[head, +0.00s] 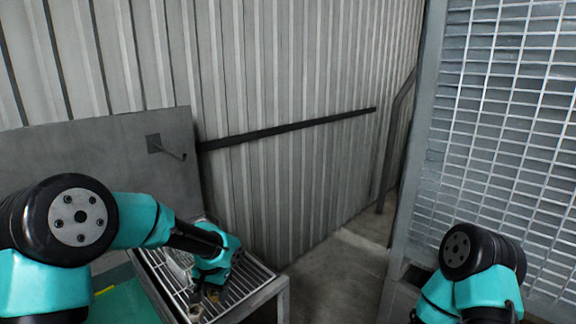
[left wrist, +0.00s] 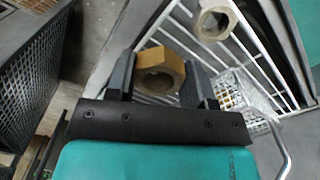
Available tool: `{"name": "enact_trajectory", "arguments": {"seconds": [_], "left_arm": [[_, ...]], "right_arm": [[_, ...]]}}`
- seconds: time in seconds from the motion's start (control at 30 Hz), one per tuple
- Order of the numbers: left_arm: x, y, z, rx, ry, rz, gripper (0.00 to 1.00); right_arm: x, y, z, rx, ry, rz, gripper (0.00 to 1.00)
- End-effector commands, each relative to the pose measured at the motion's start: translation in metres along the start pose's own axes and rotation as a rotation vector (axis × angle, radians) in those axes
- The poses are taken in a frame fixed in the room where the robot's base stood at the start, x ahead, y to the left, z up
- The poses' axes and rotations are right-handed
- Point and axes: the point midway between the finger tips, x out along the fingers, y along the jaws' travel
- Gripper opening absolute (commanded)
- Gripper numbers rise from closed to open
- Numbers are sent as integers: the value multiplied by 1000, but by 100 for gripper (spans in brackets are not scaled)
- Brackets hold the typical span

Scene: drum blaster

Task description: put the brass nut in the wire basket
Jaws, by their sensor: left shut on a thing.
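My left gripper (left wrist: 161,84) is shut on the brass nut (left wrist: 151,57), a yellow-brown ring with a hole that sits between the two dark fingers in the left wrist view. In the head view my left gripper (head: 206,290) is low over a slatted metal rack, and its fingers are small and partly hidden there. The white wire basket (left wrist: 240,92) is to the right of the fingers in the left wrist view, apart from the nut. I cannot tell the nut's exact height over the rack. My right gripper is out of view; only part of its arm shows.
A second, paler nut-like ring (left wrist: 215,20) lies on the slats beyond the fingers. The slatted rack (head: 262,283) has a raised metal rim. A corrugated wall (head: 290,90) stands behind, and a tall mesh panel (head: 500,130) is on the right. The floor between is clear.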

Motion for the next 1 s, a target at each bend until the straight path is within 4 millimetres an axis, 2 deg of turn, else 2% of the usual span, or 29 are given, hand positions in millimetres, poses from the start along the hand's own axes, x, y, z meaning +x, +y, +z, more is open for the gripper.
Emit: {"name": "enact_trajectory", "arguments": {"seconds": [0.47, 0.57, 0.9, 1.0], "left_arm": [[-2, -2, -5, -20, 2, -1, 13], [-4, -5, -15, -71, 1, -3, 13], [-26, -25, -74, -414, 4, -5, 13], [-31, -29, -86, -500, 3, -3, 13]], "right_arm": [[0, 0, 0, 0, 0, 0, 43], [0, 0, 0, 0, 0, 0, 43], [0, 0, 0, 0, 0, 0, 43], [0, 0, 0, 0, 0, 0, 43]]}}
